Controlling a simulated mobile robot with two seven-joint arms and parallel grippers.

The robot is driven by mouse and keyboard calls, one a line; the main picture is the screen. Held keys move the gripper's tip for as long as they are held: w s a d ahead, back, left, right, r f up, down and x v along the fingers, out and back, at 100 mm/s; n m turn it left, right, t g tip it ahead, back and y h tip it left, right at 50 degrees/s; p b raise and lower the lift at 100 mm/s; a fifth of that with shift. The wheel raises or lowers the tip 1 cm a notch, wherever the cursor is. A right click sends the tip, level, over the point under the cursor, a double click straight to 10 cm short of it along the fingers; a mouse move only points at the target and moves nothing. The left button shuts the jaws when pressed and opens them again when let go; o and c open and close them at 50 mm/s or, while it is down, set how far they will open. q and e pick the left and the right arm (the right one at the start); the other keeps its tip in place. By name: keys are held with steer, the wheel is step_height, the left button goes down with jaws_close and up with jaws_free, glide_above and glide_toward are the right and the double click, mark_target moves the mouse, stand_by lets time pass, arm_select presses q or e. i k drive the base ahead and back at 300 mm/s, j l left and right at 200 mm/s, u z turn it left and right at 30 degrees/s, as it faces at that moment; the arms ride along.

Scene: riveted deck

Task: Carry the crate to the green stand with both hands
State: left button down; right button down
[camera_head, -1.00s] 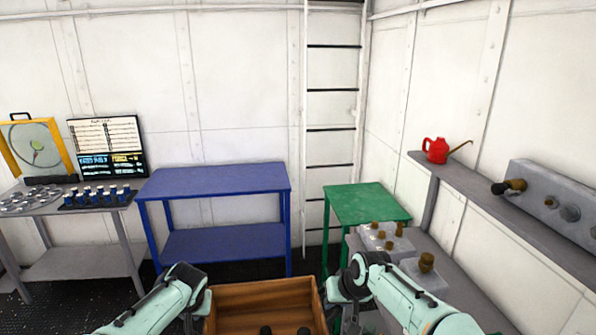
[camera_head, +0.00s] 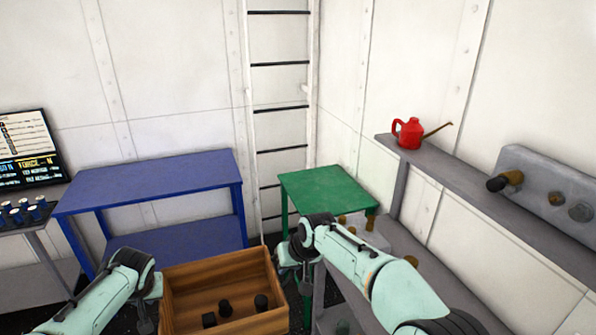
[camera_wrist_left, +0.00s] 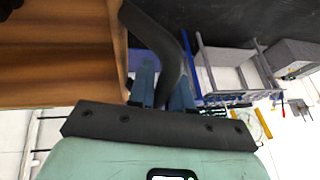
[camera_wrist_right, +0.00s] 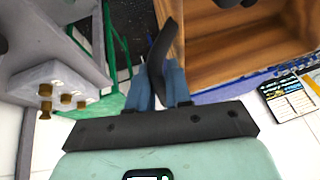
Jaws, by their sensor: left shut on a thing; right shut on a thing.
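The wooden crate (camera_head: 219,273) is at the bottom centre of the head view, held between my two arms, with several small dark objects inside it. My left gripper (camera_head: 152,295) is at the crate's left side; in the left wrist view the left fingers (camera_wrist_left: 161,88) are shut on a dark curved handle beside the crate wall. My right gripper (camera_head: 288,262) is at the crate's right side; in the right wrist view the right fingers (camera_wrist_right: 161,86) are shut on another dark handle. The green stand (camera_head: 327,187) is beyond the crate to the right, its visible top bare.
A blue table (camera_head: 147,181) stands left of the green stand, its top empty. A grey bench (camera_head: 400,262) with brass-knobbed fittings is at right, partly behind my right arm. A red oil can (camera_head: 409,133) sits on a wall shelf (camera_head: 470,191). A ladder (camera_head: 281,107) is behind.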

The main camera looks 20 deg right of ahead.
mark_target(319, 190)
steer(key=i, duration=3)
steer(key=i+z, duration=0.25)
steer(key=z, duration=2.15)
